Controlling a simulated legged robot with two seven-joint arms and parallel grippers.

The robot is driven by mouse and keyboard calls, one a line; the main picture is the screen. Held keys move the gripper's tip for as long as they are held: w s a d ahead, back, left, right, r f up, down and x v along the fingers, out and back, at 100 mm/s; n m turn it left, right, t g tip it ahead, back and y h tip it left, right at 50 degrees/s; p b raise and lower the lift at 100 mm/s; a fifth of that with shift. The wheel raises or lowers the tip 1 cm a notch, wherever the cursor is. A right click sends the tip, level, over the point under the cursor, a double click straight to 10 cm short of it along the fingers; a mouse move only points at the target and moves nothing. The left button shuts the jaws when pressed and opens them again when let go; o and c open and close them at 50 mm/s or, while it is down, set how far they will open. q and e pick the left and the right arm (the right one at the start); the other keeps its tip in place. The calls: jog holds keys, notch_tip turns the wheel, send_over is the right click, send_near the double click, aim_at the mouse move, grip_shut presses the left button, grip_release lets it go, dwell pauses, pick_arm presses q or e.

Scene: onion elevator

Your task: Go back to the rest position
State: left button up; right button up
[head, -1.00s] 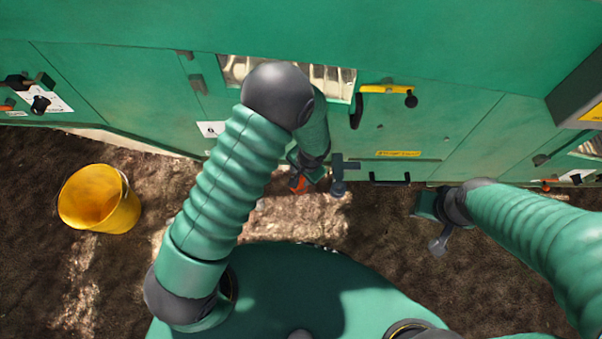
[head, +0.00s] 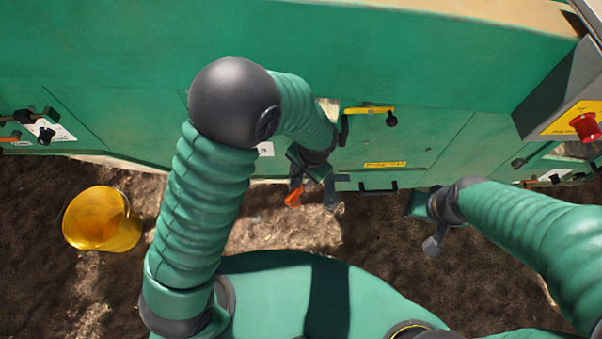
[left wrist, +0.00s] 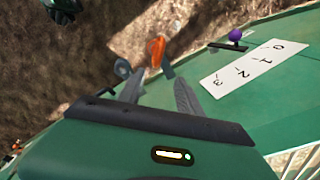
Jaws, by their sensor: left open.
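My left gripper (head: 312,196) hangs in front of the green machine (head: 130,115), low and near the middle of the head view. Its two grey fingers are spread apart. An orange handle (head: 293,198) shows beside the fingers. In the left wrist view, the left gripper (left wrist: 153,72) is open, and the orange handle (left wrist: 157,50) appears beyond and between its fingertips; I cannot tell whether they touch. My right gripper (head: 434,232) is at the right, in front of the machine's lower edge; its jaw opening is not clear.
A yellow bucket (head: 102,220) stands on the soil at the left. A grey box with a red button (head: 586,127) juts out at upper right. The left wrist view shows a purple knob (left wrist: 235,34) and a white plate numbered 0 to 3 (left wrist: 240,70).

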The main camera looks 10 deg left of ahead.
dwell(0.5)
pick_arm(q)
jog(key=s+a+r+n+t+h, duration=0.2)
jog(key=s+a+r+n, duration=0.3)
jog(key=s+a+r, duration=0.45)
notch_tip(320, 180, up, 26)
jog(key=w+p, duration=0.1)
jog(key=p, duration=2.4)
jog(key=shift+a, duration=0.3)
jog(key=shift+f, duration=0.2)
jog(key=shift+c, duration=0.4)
jog(key=shift+f+b, duration=0.1)
jog(key=shift+b, duration=0.2)
jog(key=shift+c, duration=0.2)
